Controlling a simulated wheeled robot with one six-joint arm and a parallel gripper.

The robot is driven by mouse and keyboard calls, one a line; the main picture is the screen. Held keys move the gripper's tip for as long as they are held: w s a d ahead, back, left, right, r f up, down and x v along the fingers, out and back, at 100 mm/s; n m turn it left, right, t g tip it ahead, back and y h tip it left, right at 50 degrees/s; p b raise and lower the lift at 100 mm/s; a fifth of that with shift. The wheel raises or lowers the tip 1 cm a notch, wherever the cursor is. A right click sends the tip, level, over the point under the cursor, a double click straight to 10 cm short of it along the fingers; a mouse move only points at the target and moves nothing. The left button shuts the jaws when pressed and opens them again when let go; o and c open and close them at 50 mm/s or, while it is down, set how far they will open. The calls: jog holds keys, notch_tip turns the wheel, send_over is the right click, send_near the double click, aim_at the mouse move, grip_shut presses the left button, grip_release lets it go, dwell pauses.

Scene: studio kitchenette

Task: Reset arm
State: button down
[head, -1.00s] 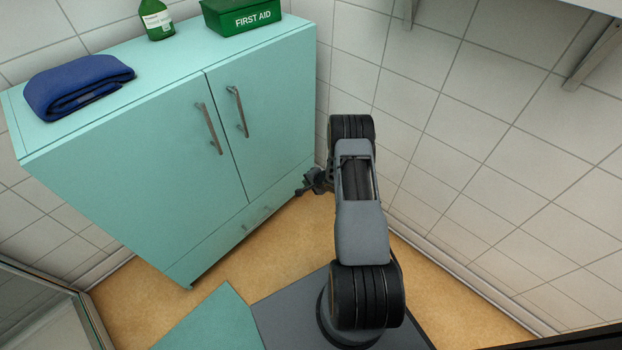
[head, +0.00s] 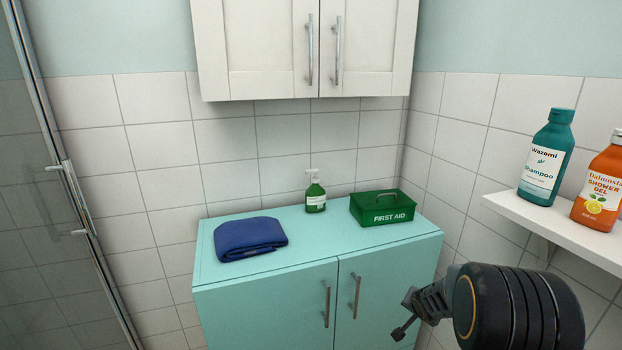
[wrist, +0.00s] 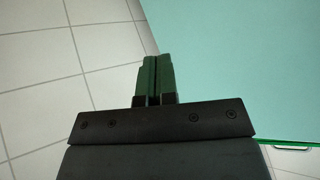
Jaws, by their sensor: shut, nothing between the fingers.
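My gripper (head: 404,331) is at the lower right of the head view, in front of the teal cabinet's right door, on the near side of it. In the wrist view my gripper (wrist: 152,78) shows its two fingers pressed together, with nothing between them. The arm is folded, and its large dark joint fills the lower right corner of the head view. The teal cabinet (head: 265,300) stands ahead and also fills the upper right of the wrist view (wrist: 240,60).
On the cabinet top are a blue folded towel (head: 250,238), a green soap bottle (head: 316,195) and a green first aid box (head: 383,209). A white shelf (head: 560,226) at right holds a shampoo bottle (head: 547,160) and an orange shower gel (head: 602,190). A white wall cabinet (head: 260,45) hangs above.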

jog(key=s+a+r+n+p, duration=0.1)
jog(key=s+a+r+p, duration=0.15)
jog(key=r, duration=0.35)
jog(key=s+a+r+n+g+p, duration=0.1)
jog(key=s+a+r+p, duration=0.1)
jog(key=s+r, duration=0.35)
jog(key=s+a+r+n+p, duration=0.1)
jog(key=a+r+p, duration=0.1)
jog(key=r, duration=0.6)
jog(key=s+a+r+n+g+y+p, duration=0.1)
jog(key=s+a+r+n+p, duration=0.1)
jog(key=s, duration=0.5)
jog(key=s+a+r+n+g+y+p, duration=0.1)
jog(key=s+a+r+n+p, duration=0.2)
jog(key=s+a+r+p, duration=0.2)
jog(key=s+a+r, duration=0.1)
jog(key=s+r, duration=0.2)
jog(key=shift+r+n, duration=0.25)
jog(key=shift+n, duration=0.05)
